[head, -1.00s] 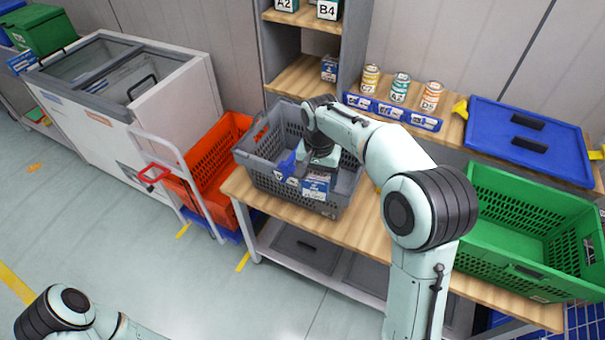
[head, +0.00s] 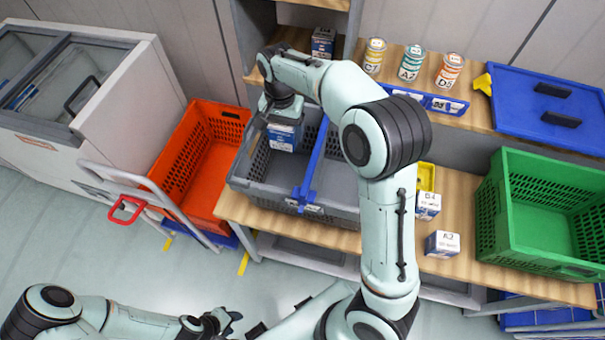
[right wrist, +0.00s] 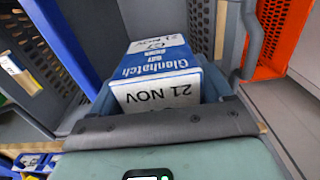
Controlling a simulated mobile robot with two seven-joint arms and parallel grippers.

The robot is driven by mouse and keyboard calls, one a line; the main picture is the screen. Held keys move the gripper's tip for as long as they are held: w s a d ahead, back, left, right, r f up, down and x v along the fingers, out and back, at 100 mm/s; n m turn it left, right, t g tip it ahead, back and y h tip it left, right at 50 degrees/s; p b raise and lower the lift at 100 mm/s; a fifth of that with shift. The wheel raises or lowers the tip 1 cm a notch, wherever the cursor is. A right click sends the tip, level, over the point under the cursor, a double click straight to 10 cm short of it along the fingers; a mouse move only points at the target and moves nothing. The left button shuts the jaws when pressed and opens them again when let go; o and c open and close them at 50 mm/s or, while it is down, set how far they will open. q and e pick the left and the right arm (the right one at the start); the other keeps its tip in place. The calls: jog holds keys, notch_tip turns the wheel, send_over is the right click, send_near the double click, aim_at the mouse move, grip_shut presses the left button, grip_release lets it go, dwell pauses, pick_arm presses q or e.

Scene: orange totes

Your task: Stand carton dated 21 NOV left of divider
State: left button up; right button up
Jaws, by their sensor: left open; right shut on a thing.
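The blue-and-white carton (head: 283,138) is held upright by my right gripper (head: 284,112) inside the left compartment of the grey tote (head: 262,192). In the right wrist view the carton (right wrist: 158,75) reads "21 NOV" and "Glenhatch", and my right gripper (right wrist: 165,115) is shut on it. The blue divider (head: 314,160) crosses the tote to the right of the carton, apart from it; it also shows in the right wrist view (right wrist: 68,45). I cannot tell whether the carton's base touches the tote floor. My left gripper (head: 230,322) is open and empty, low in front of the bench.
An orange tote (head: 195,165) on a cart stands left of the bench. Two small cartons (head: 428,206) (head: 442,243) stand on the bench right of the grey tote, beside a green crate (head: 535,215).

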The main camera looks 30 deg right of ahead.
aim_at(287, 139)
jog(key=f, duration=0.1)
jog(key=s+f, duration=0.1)
jog(key=f, duration=0.1)
jog(key=shift+s, duration=0.2)
jog(key=f, duration=1.1)
jog(key=w+f+b, duration=0.1)
jog(key=f, duration=0.5)
pick_arm(q)
jog(key=shift+s+f, duration=0.95)
jog(key=shift+s, duration=0.1)
